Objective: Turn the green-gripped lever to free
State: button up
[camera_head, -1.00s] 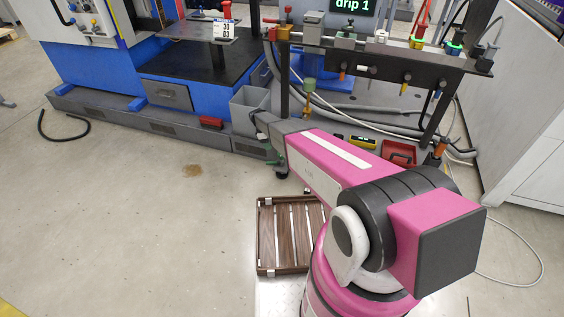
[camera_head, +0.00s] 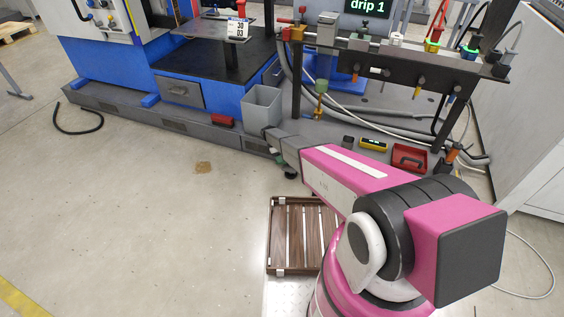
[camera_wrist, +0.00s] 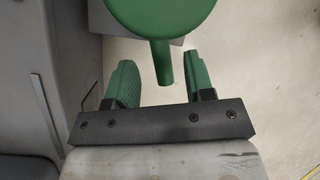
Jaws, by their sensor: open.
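In the wrist view a large smooth green round part (camera_wrist: 150,15) with a short green stem (camera_wrist: 163,62) fills the top middle. I take it for the lever's green grip, but its mount is out of frame. My gripper (camera_wrist: 160,75) is open, its two green-padded fingers apart. The stem's end shows between the fingertips, with a visible gap on each side; depth and contact cannot be told. In the head view my gripper (camera_head: 288,171) is small and mostly hidden by my arm, low in front of the grey bin. No lever can be picked out there with certainty.
A grey bin (camera_head: 262,107) stands by the blue machine base (camera_head: 223,92). A dark fixture rail (camera_head: 395,66) carries several coloured fittings. A slatted wooden tray (camera_head: 271,243) is beside my base. The floor at left is open.

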aim_at(284, 163)
jog(key=shift+x, duration=1.65)
grip_shut()
